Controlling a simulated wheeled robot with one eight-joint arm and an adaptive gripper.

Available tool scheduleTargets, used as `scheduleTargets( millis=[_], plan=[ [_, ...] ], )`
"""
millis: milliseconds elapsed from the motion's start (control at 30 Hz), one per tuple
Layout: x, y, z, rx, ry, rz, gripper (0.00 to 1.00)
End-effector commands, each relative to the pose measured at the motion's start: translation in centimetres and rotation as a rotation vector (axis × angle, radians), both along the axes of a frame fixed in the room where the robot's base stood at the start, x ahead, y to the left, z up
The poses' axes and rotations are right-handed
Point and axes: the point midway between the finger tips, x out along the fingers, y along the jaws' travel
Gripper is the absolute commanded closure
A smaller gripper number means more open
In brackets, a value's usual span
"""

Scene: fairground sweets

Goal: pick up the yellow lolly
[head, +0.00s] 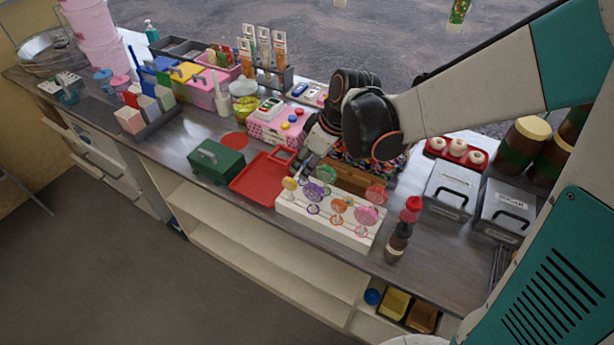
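The yellow lolly (290,184) is at the left end of a white lolly stand (352,240) on the counter. Several other lollies stand in the same block, among them a purple one (312,191), an orange one (338,206) and a pink one (366,215). My gripper (303,172) points down just behind and slightly right of the yellow lolly. Its fingers are small and partly hidden by lollies, so I cannot tell whether they are open, shut or touching the yellow lolly.
A red tray (252,187) and a green box (216,166) are left of the stand. A dark bottle with a red cap (400,232) stands at its right end. A pink dotted box (265,135) is behind the tray. Grey lidded containers (449,190) stand farther right.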

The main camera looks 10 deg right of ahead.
Motion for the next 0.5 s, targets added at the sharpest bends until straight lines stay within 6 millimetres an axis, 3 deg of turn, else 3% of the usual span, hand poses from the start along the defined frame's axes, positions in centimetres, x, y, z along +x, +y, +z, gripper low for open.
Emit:
scheduleTargets(
  millis=[300,500],
  plan=[
    [1.5,1.9,-5.6,0.0,0.0,0.004,0.63],
    [1.9,2.3,-6.9,0.0,0.0,0.004,0.63]
  ],
)
